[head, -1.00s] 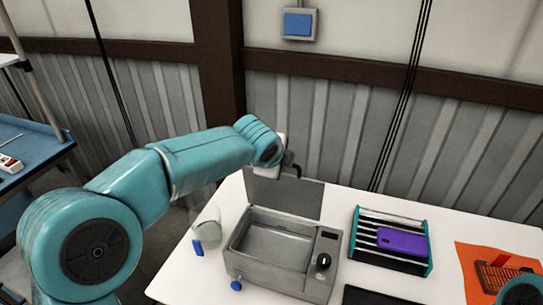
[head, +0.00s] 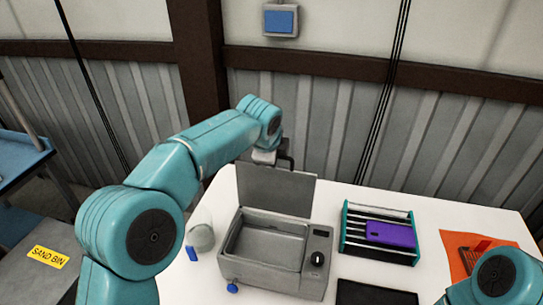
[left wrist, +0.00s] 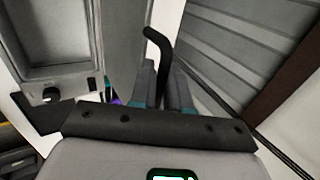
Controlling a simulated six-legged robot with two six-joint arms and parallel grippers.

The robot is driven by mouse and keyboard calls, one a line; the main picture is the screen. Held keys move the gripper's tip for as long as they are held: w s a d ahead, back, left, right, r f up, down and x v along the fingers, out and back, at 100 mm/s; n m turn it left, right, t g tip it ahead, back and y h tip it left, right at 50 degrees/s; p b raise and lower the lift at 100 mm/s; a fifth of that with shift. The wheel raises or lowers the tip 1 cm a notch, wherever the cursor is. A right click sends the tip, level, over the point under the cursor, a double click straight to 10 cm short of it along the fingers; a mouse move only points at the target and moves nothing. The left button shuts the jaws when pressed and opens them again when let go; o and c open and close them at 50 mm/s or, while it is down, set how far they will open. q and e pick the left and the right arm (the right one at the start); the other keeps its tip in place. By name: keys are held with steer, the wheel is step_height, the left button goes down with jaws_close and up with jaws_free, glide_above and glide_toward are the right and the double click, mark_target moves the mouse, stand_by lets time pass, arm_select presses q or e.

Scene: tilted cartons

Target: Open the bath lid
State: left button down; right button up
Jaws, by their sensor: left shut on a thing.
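The grey bath (head: 272,278) stands on the white table with its basin open to view. Its flat grey lid (head: 275,190) stands raised at the back edge. My left gripper (head: 270,157) is behind the lid's top edge, its fingers largely hidden there. In the left wrist view the left gripper (left wrist: 162,88) is shut on the black lid handle (left wrist: 158,45). The lid (left wrist: 122,40) shows beside the handle, with the bath (left wrist: 97,45) at upper left. My right arm shows at the lower right of the head view, but its gripper is out of frame.
A rack (head: 380,208) holding a purple item (head: 390,235) stands right of the bath. An orange mat (head: 455,243) lies farther right. A glass beaker (head: 201,237) is left of the bath. A corrugated wall (head: 340,130) rises behind the table.

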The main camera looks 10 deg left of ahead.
stand_by(0.3)
arm_select(q)
steer(key=c, duration=1.3)
jaws_free()
steer(key=shift+s, duration=0.1)
steer(key=shift+s+r, duration=0.1)
steer(key=shift+r, duration=0.15)
steer(key=b+v, duration=0.1)
steer(key=v, duration=1.5)
steer(key=shift+b, duration=0.4)
steer(key=shift+a, duration=0.1)
